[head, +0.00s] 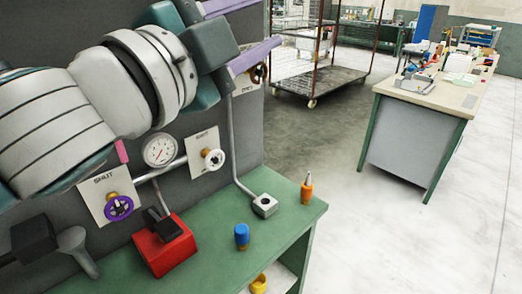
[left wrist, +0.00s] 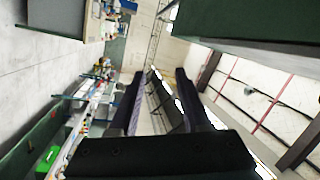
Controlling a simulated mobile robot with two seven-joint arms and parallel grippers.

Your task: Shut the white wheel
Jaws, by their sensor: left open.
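My right gripper is not in view.
A purple wheel (head: 118,207) sits lower left, its plate marked SHUT. Another wheel (head: 258,74) is partly hidden behind my left gripper. A gauge (head: 160,150) and pipes are close by.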

